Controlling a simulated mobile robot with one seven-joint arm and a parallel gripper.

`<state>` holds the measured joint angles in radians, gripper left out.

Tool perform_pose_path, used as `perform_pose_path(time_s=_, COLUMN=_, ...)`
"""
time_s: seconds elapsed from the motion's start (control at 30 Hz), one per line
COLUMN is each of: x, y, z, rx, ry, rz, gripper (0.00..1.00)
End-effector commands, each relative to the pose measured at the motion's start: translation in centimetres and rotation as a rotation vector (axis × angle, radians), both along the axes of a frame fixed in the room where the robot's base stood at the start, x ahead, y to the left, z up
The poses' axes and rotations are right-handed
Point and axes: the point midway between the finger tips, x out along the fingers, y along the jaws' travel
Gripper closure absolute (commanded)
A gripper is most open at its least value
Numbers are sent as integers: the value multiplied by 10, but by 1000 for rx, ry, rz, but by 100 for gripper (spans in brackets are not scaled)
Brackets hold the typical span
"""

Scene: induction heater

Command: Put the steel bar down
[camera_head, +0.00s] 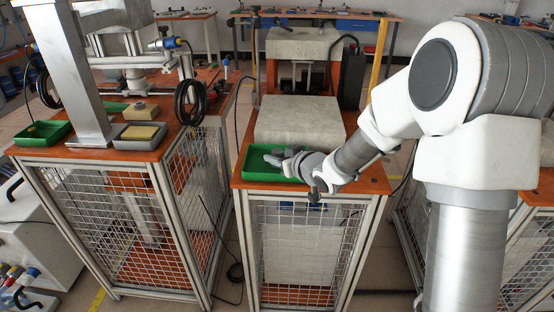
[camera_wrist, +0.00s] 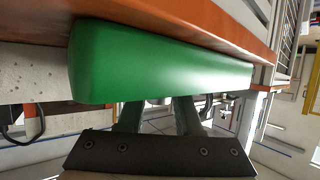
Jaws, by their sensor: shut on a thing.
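My gripper (camera_head: 276,159) is at the green tray (camera_head: 245,168) on the front part of the middle orange-topped table. In the wrist view, the two dark fingers (camera_wrist: 158,112) run up to the tray's green outer wall (camera_wrist: 160,62), which hides their tips. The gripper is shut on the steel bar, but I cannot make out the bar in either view. I cannot tell whether the bar touches the tray's floor.
A grey stone-like block (camera_head: 298,122) stands right behind the tray. A bare strip of the orange tabletop (camera_head: 372,180) is to its right. The left table (camera_head: 100,153) holds a metal column, small green trays and a black cable coil (camera_head: 190,102).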

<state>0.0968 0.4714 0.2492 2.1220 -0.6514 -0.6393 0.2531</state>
Motion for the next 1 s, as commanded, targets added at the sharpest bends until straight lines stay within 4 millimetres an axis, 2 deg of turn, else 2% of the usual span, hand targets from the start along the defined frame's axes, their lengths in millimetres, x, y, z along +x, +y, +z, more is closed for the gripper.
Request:
perform_pose_path(time_s=0.27, x=0, y=0, z=-3, rx=1, ry=-3, rz=0, gripper=100)
perform_pose_path(time_s=0.3, x=0, y=0, z=-2, rx=0, ry=-1, rz=0, gripper=61)
perform_pose_path(time_s=0.43, x=0, y=0, z=-2, rx=0, ry=-1, rz=0, gripper=37)
perform_pose_path(time_s=0.83, x=0, y=0, z=5, rx=0, ry=-1, rz=0, gripper=36)
perform_pose_path(time_s=1.0, x=-22, y=-16, z=17, rx=-1, ry=-3, rz=-3, gripper=36)
